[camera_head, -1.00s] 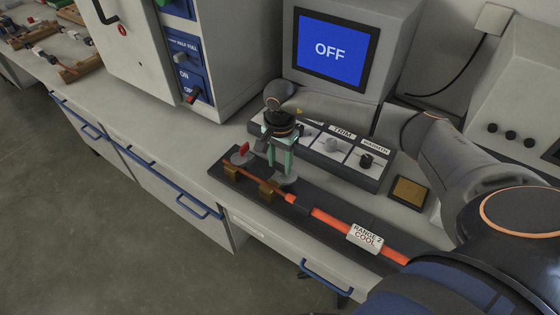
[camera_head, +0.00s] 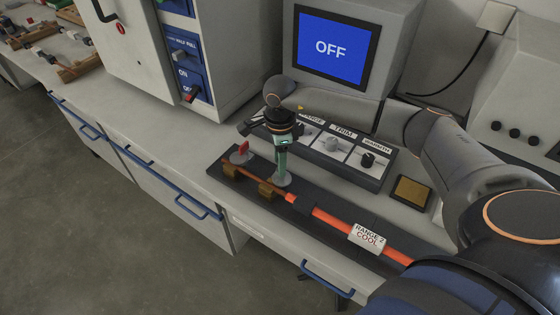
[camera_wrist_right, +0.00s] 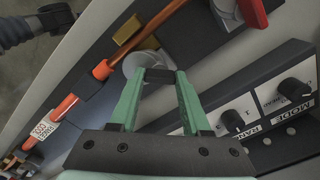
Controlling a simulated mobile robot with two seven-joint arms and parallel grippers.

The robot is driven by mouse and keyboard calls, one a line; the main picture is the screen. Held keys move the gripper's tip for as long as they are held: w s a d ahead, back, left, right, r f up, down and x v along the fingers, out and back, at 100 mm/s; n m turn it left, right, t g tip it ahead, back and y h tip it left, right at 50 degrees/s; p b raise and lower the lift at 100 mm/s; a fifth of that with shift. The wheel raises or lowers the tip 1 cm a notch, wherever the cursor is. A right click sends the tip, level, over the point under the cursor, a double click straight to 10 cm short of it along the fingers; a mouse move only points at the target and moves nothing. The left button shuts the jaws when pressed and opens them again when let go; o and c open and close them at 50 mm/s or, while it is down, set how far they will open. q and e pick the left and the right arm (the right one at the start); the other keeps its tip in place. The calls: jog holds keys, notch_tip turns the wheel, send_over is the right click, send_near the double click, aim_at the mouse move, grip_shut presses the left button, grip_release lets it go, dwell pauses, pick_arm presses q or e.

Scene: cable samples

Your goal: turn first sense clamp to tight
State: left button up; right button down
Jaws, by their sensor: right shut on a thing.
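Two clamps stand on a long black board (camera_head: 222,160) at the bench front. The left clamp has an upright red handle (camera_head: 242,148) on a grey round base; the red handle shows at the top of the right wrist view (camera_wrist_right: 252,12). The right clamp's grey round base (camera_head: 283,180) is under my right gripper (camera_head: 282,173). In the right wrist view, my right gripper's green fingers (camera_wrist_right: 160,75) close on that clamp's handle, which the fingertips mostly hide. I cannot read a tight mark. My left gripper is not in view.
An orange cable (camera_head: 332,219) with a "RANGE 2 COOL" tag (camera_head: 367,237) runs along the board. A knob panel (camera_head: 335,160) stands close behind my right gripper. A monitor (camera_head: 330,50) reads OFF. A brass plate (camera_head: 411,191) lies to the right.

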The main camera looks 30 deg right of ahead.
jog(key=m, duration=0.4)
jog(key=shift+m, duration=2.6)
jog(key=shift+c, duration=1.8)
grip_release()
notch_tip(320, 180, up, 13)
jog(key=shift+f+b, duration=0.2)
jog(key=shift+b, duration=0.15)
jog(key=shift+s+f, duration=0.1)
